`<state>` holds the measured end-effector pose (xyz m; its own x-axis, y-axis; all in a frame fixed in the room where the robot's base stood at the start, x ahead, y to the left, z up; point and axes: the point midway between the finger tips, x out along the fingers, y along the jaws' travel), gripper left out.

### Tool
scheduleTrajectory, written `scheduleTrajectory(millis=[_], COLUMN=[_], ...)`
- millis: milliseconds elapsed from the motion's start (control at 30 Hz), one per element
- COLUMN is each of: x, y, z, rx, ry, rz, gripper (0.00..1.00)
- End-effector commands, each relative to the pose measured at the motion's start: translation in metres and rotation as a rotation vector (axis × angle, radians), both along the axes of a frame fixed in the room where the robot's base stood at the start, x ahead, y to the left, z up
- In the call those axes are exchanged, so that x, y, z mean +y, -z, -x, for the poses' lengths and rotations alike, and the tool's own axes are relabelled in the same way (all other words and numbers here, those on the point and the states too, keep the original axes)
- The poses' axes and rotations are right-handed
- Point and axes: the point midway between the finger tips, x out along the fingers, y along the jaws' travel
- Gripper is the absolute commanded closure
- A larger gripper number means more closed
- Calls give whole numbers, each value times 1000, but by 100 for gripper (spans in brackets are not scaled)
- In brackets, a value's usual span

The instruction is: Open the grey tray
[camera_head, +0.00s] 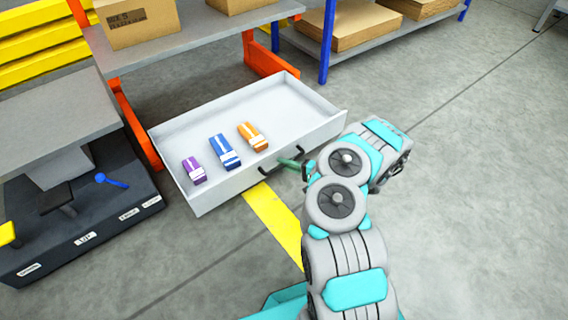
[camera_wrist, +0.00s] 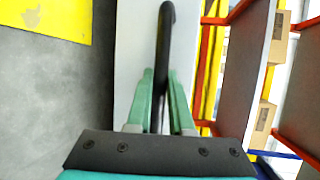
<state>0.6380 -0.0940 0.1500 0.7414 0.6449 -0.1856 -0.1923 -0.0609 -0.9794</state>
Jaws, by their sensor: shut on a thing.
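The grey tray (camera_head: 232,188) is a wide, shallow drawer under the workbench and stands pulled out over the floor. Three small boxes lie in it: a purple one (camera_head: 194,170), a blue one (camera_head: 224,152) and an orange one (camera_head: 252,137). Its dark handle (camera_head: 268,166) is on the front panel. The handle shows as a black curved bar in the wrist view (camera_wrist: 166,40). My gripper (camera_wrist: 161,85) has its green fingers shut on the handle, one on each side. In the head view, my gripper (camera_head: 296,162) is small and partly hidden by my arm.
A grey workbench (camera_head: 200,45) with orange legs stands above the tray, with cardboard boxes (camera_head: 138,22) on top. A dark cabinet (camera_head: 80,225) with labels and levers is close on the left. A blue-legged shelf (camera_head: 385,38) stands behind. The floor at right is clear.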

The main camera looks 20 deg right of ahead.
Motion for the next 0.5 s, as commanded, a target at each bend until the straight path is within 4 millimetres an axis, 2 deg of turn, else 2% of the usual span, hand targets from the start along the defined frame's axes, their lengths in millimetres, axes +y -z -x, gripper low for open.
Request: scheduleTrajectory(millis=[33,300,500], x=[-1,-1,-1], y=[1,1,0], z=[0,0,0], rx=[1,1,1], ry=[3,2,2], rz=[2,1,1], gripper=[79,50,50])
